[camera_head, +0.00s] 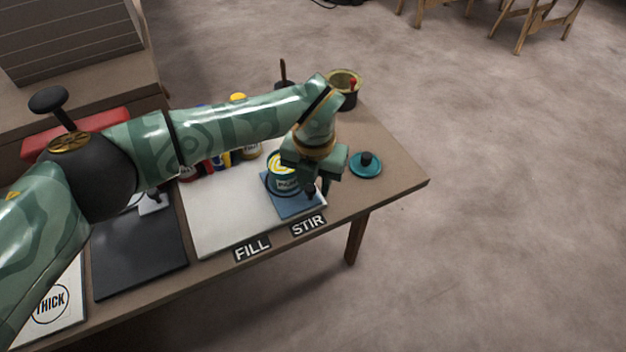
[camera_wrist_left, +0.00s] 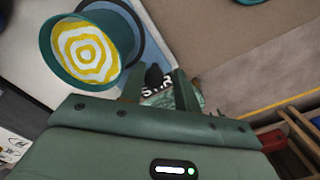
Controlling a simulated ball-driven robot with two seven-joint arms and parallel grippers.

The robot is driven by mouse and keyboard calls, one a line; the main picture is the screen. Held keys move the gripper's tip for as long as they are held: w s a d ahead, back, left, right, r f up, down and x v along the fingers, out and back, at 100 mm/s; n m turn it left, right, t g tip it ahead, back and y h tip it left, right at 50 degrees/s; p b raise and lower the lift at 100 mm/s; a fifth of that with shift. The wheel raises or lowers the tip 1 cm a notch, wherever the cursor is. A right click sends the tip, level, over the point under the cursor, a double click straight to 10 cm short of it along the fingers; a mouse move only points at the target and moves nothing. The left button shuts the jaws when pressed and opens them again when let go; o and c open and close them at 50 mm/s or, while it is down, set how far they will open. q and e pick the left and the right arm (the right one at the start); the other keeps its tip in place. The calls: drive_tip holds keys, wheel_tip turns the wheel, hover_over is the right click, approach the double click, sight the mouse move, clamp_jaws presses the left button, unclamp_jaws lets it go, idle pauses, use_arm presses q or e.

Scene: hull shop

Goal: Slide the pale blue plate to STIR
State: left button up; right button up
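The pale blue plate (camera_head: 287,208) lies on the bench at the right end of a white board, just behind the STIR label (camera_head: 307,224). A teal can (camera_head: 277,184) stands on it; its yellow and white ringed contents show in the left wrist view (camera_wrist_left: 88,52). A small black knob (camera_head: 311,191) stands at the plate's right side. My left gripper (camera_head: 318,184) is over that side, right of the can. In the left wrist view its fingers (camera_wrist_left: 158,90) are apart, with the black knob (camera_wrist_left: 153,76) between them and a visible gap. My right gripper is out of view.
The FILL label (camera_head: 252,249) is left of STIR on the front edge. A teal lid (camera_head: 366,168) lies to the right, and a dark pot (camera_head: 346,88) stands behind. Several bottles stand under my arm. A dark panel (camera_head: 140,262) lies left. The right front corner is clear.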

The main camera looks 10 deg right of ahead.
use_arm(q)
drive_tip(key=shift+s+a, duration=0.1)
drive_tip(key=shift+a, duration=0.05)
